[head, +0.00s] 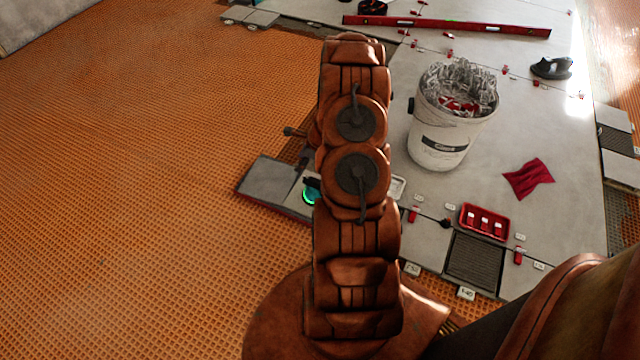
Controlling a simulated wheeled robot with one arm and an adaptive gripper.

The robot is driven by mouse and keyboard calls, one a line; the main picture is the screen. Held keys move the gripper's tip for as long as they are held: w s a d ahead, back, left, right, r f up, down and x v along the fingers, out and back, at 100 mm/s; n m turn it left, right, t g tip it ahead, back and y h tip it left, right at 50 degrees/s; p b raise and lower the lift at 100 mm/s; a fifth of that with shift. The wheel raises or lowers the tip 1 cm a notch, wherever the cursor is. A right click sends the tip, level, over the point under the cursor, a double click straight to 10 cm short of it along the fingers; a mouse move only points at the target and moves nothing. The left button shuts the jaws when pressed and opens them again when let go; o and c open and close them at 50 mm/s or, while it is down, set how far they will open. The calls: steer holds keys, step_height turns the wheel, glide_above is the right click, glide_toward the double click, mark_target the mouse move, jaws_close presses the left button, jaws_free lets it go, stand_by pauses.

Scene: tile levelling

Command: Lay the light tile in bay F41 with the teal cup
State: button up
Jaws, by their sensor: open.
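A teal cup (311,194) with a dark part above it shows at the left edge of my arm, which hides most of it. It is on or beside a low red-edged stand (278,208). A grey tile (268,176) lies on the stand's left part; I cannot tell whether it is the light tile. A ribbed dark grey open bay (474,259) lies at the lower right of the pale floor. Small white tags stand near it, too small to read surely, so I cannot tell which bay is F41.
A white bucket (441,143) with crumpled plastic stands on the pale tiles (540,130). A red tray (484,222), a red cloth (528,178), a long red level (446,25) and a dark object (551,67) lie around it. Orange matting (130,190) at left is clear.

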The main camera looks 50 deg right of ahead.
steer(key=s+d+f+m, duration=0.1)
steer(key=f, duration=0.2)
steer(key=s+d+f+m+b, duration=0.1)
steer(key=d+f, duration=0.1)
steer(key=f, duration=0.1)
steer(key=s+d+f+m+h+b, duration=0.1)
steer(key=s+f, duration=0.1)
steer(key=f, duration=0.2)
steer(key=shift+d+f, duration=0.1)
steer(key=shift+d, duration=0.2)
steer(key=b+x, duration=0.2)
steer(key=x, duration=0.4)
steer(key=shift+s+f, duration=0.15)
steer(key=shift+f, duration=0.05)
steer(key=shift+w+a+f, duration=0.15)
steer(key=shift+w+f, duration=0.2)
steer(key=shift+f, duration=0.2)
jaws_close()
